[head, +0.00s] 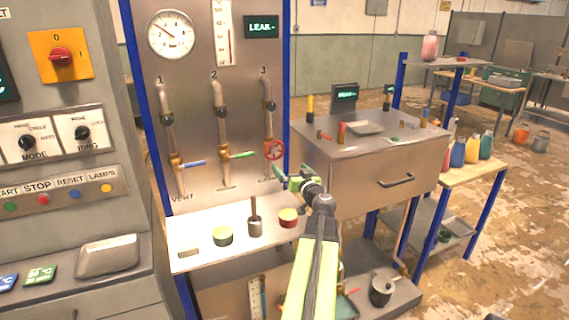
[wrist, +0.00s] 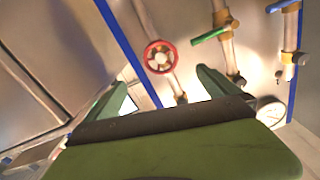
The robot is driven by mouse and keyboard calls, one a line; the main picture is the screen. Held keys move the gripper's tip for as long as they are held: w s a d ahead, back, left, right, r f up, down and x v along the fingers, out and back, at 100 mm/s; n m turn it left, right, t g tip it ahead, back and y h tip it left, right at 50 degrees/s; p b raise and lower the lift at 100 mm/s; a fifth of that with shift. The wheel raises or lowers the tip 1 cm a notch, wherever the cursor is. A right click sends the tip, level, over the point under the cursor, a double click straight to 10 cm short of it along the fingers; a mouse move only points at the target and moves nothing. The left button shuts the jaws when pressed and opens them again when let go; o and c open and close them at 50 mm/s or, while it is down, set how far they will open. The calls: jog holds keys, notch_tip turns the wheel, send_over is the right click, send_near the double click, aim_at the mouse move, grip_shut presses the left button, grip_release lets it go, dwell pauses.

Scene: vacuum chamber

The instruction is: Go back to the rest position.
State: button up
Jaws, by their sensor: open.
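My gripper (head: 290,179) is at the end of my raised arm, in front of the panel's right edge in the head view. In the wrist view its two green fingers (wrist: 160,100) stand wide apart with nothing between them. The red round valve wheel (head: 274,150) on pipe 3 is just behind and above the gripper in the head view. The wheel also shows beyond the fingers in the wrist view (wrist: 159,57). I cannot tell the exact gap between gripper and wheel, but they look apart.
A blue lever (head: 192,163) and a green lever (head: 238,155) sit on pipes 1 and 2. The lit shelf below holds a yellow-green round piece (head: 222,236), a grey cup (head: 255,227) and a red-yellow piece (head: 288,218). A steel cabinet (head: 360,180) stands close on the right.

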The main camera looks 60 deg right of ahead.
jog(key=shift+s+a, duration=0.35)
jog(key=shift+s, duration=0.15)
